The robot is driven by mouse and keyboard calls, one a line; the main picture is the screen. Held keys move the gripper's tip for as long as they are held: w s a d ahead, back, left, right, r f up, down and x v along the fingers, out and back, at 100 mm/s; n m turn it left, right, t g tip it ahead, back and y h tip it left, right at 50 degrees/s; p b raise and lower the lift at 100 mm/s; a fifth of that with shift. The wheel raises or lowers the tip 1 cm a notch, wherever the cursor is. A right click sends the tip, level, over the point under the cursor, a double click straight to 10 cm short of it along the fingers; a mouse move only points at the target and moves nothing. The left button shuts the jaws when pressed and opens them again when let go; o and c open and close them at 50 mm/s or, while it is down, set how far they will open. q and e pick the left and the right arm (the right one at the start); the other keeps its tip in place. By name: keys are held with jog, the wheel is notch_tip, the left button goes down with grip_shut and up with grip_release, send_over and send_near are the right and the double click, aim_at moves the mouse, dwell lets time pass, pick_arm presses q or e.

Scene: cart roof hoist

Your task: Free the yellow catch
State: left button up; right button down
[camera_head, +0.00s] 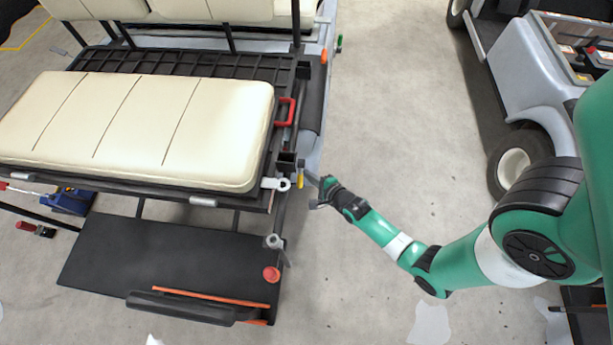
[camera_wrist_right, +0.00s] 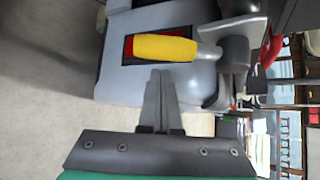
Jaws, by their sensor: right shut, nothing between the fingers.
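The yellow catch (camera_head: 300,181) is a small yellow lever at the right front corner of the cart's rear seat frame. In the right wrist view the yellow catch (camera_wrist_right: 165,48) is a rounded yellow handle lying sideways over a red plate (camera_wrist_right: 128,47), joined at its right end to a grey metal pivot (camera_wrist_right: 235,53). My right gripper (camera_head: 317,187) is just right of the catch, shut and empty. In the right wrist view the shut fingers (camera_wrist_right: 158,80) point at the handle's lower side; I cannot tell whether they touch it. My left gripper is out of view.
The cream seat cushion (camera_head: 140,128) and a red handle (camera_head: 285,111) are left of my gripper. A black footplate (camera_head: 160,262) lies below, with a red knob (camera_head: 271,274) at its right. Another cart (camera_head: 530,70) stands at right. Open concrete floor (camera_head: 400,110) lies between.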

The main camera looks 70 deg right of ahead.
aim_at(300, 175)
jog(key=a+r, duration=0.1)
jog(key=a+r+b, duration=0.1)
jog(key=shift+s+a, duration=0.2)
jog(key=shift+a, duration=0.2)
jog(key=shift+r, duration=0.1)
